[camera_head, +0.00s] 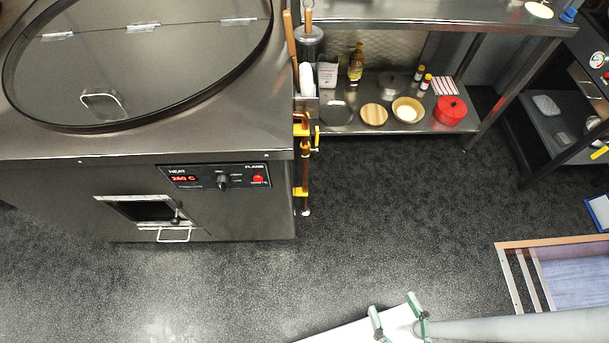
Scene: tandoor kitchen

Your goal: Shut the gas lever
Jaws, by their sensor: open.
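The gas lever (317,138) is a small yellow handle on a copper gas pipe (305,172) at the right side of the tandoor oven. The handle looks roughly upright, about in line with the pipe. Yellow-orange brackets hold the pipe above and below it. My gripper (392,305) is at the bottom of the picture, with its two green-grey fingers apart and nothing seen between them. It is well away from the lever, below it and to the right in the picture.
A shelf (340,118) with bottles, bowls and a red pot (449,111) stands behind. A wood-edged crate (510,245) is at right. Dark floor between is clear.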

